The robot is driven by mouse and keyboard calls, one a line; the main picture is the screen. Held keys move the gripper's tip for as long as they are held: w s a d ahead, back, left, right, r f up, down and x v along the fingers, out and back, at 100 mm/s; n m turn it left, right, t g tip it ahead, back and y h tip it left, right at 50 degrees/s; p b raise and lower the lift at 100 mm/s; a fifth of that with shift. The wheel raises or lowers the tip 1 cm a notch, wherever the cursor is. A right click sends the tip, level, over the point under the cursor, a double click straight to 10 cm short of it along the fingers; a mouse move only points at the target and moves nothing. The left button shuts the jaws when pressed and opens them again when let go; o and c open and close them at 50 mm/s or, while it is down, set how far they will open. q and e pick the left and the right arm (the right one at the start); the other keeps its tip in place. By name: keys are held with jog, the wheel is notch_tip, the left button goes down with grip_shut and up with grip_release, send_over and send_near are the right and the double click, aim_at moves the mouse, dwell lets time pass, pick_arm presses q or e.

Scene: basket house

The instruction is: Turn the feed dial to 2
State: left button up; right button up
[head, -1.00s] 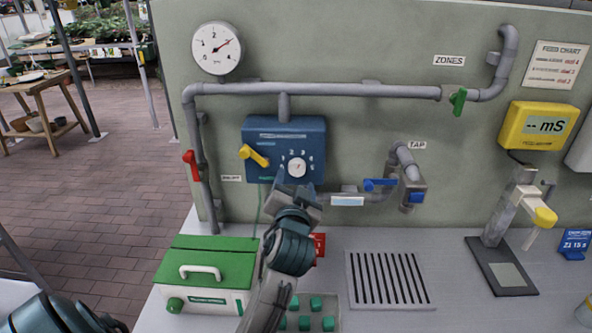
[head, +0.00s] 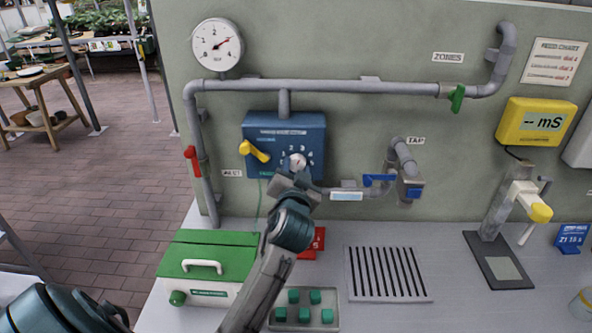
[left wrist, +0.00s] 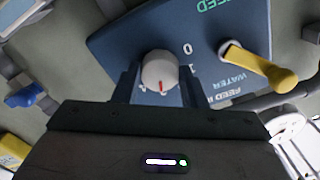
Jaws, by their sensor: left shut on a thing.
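The feed dial (head: 298,160) is a round white knob on the front of a blue control box (head: 263,130) on the wall. Numbers are printed around it. My left gripper (head: 297,172) reaches up to it from below and covers its lower part. In the left wrist view the knob (left wrist: 160,69) sits between the two dark fingers of my left gripper (left wrist: 158,86), which is shut on it. The knob's red mark points toward the bottom of that view. The 0 and 1 show to the knob's right; the number at the mark is hidden. My right gripper is out of view.
A yellow lever (head: 254,151) sits on the box just left of the dial. A grey pipe (head: 330,86) runs above, with a red valve handle (head: 193,160) at left. A blue-handled tap (head: 380,180) is to the right. A green-lidded box (head: 210,258) stands below left.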

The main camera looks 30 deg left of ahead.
pick_arm(q)
jog(key=shift+f, duration=0.1)
jog(key=shift+n+b, duration=0.95)
jog(key=shift+n, duration=0.05)
jog(key=n+b, duration=0.2)
jog(key=n, duration=0.1)
jog(key=shift+n+b, duration=0.9)
jog(key=shift+n, duration=0.5)
jog(key=o, duration=1)
jog(key=shift+w, duration=0.1)
